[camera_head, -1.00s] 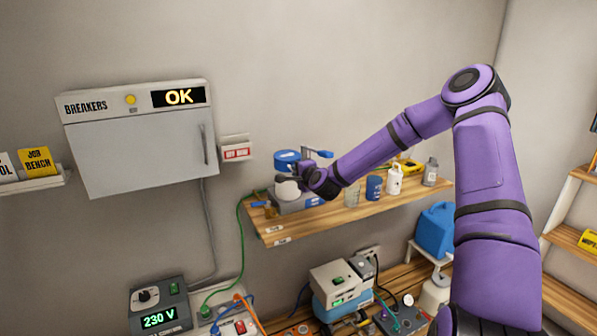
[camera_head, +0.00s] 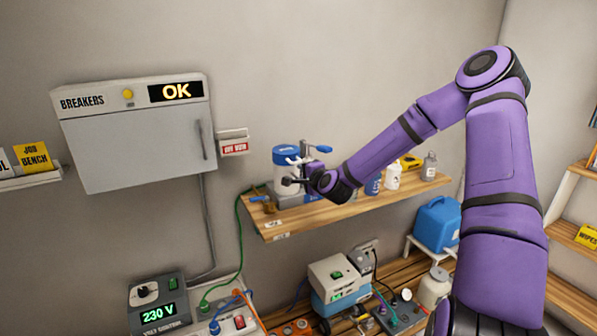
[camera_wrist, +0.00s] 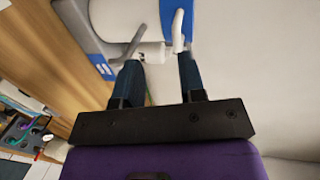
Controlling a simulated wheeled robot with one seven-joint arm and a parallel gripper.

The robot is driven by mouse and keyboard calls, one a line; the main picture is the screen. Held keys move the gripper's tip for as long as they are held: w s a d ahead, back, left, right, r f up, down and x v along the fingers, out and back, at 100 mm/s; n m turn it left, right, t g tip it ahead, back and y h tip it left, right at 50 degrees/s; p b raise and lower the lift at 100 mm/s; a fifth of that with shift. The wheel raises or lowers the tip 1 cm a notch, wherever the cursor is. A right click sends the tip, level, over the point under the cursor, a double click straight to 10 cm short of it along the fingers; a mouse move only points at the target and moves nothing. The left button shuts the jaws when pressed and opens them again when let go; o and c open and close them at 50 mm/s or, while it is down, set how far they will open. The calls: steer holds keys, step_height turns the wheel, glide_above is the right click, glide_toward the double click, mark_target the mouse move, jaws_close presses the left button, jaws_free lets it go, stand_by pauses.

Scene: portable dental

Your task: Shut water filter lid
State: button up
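The water filter (camera_head: 281,178) appears as a white canister with a blue lid (camera_head: 286,153) at the left end of the wooden wall shelf. The lid sits on top; whether it is fully closed is unclear. My gripper (camera_head: 291,173) is in front of the filter, just below the lid, and hides part of its body. In the wrist view, the two dark fingers of my gripper (camera_wrist: 160,75) are apart, with nothing clearly held between them. A grey lever, a white handle (camera_wrist: 179,32) and a blue surface (camera_wrist: 204,15) show beyond the fingertips. Contact cannot be told.
A grey stand with a blue-handled lever (camera_head: 322,149) is close right of the filter. Bottles (camera_head: 430,166) and cups stand farther right on the shelf (camera_head: 300,217). A breaker box (camera_head: 135,140) hangs on the left wall. Equipment (camera_head: 338,281) fills the bench below.

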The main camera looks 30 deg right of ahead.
steer(key=shift+v, duration=2.65)
steer(key=shift+a+r, duration=0.1)
steer(key=shift+r, duration=0.05)
steer(key=s+a+r+n+g, duration=0.75)
steer(key=s+n, duration=0.25)
steer(key=n, duration=0.2)
steer(key=s+r+n+g, duration=0.1)
steer(key=s+r+n, duration=0.1)
steer(key=s+r, duration=0.3)
steer(key=s+a+r+n+g, duration=0.1)
steer(key=s+r, duration=0.3)
steer(key=s, duration=1)
steer(key=s+a+r+n+g, duration=0.1)
steer(key=s+r+n, duration=0.1)
steer(key=s+r, duration=0.3)
steer(key=s, duration=0.4)
steer(key=shift+s+r+n, duration=0.3)
steer(key=shift+s+r, duration=0.05)
steer(key=shift+s, duration=0.05)
